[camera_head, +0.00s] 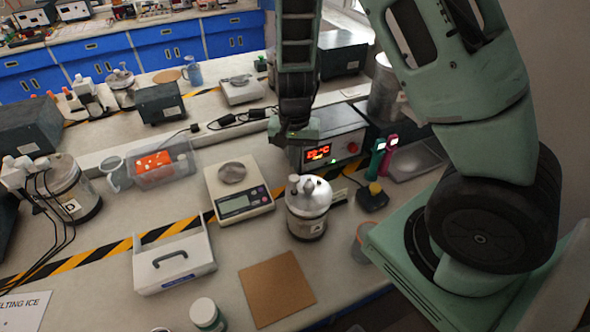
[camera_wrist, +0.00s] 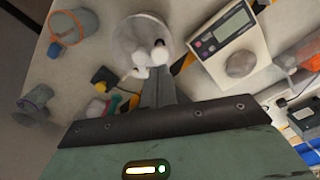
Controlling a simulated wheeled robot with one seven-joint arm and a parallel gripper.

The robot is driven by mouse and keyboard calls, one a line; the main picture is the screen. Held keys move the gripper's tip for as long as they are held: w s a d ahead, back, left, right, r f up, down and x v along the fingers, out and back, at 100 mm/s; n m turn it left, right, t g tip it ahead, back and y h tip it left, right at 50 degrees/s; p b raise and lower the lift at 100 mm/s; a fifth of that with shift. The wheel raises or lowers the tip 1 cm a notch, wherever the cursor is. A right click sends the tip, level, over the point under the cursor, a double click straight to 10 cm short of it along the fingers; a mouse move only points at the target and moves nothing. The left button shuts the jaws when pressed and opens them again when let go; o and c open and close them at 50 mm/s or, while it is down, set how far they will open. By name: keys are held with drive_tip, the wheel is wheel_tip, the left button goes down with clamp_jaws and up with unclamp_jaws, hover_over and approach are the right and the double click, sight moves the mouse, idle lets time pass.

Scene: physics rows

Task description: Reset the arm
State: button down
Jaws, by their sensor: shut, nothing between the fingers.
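My gripper (camera_head: 294,136) hangs from my arm over the lab bench, in front of the grey heater box with the red display (camera_head: 318,152). It is above and just behind the steel vessel (camera_head: 308,212) with a lidded top. In the wrist view my gripper (camera_wrist: 158,80) is shut and empty, its fingers pressed together and pointing toward the vessel (camera_wrist: 125,35), with white fittings on its lid. The fingers overlap the vessel's edge in that view; I cannot tell the height between them.
A digital scale (camera_head: 245,207) stands left of the vessel. A white tray with a handle (camera_head: 172,277), a brown board (camera_head: 276,288) and a white jar (camera_head: 207,314) lie nearer. A clear bin (camera_head: 161,174) is at left. Pink and green pipettes (camera_head: 388,148) stand at right.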

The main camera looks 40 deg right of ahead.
drive_tip(key=shift+r, duration=0.15)
idle(0.3)
drive_tip(key=shift+a+b, duration=0.3)
drive_tip(key=s+a+r+n+y+b, duration=0.1)
drive_tip(key=s+a+n+b, duration=0.3)
drive_tip(key=a, duration=0.3)
drive_tip(key=s+a+r+n+y+b, duration=0.1)
drive_tip(key=s+a+n+b, duration=0.25)
drive_tip(key=a, duration=0.25)
drive_tip(key=s+a+n+b, duration=0.2)
drive_tip(key=s+n+b, duration=0.1)
drive_tip(key=s, duration=0.3)
drive_tip(key=s+a+n+h+b, duration=0.1)
drive_tip(key=s+a+n+b, duration=0.1)
drive_tip(key=s+n, duration=0.3)
drive_tip(key=shift+s+a+r+b, duration=0.3)
drive_tip(key=shift+s+a+b, duration=0.15)
drive_tip(key=shift+s, duration=0.7)
drive_tip(key=shift+n, duration=0.25)
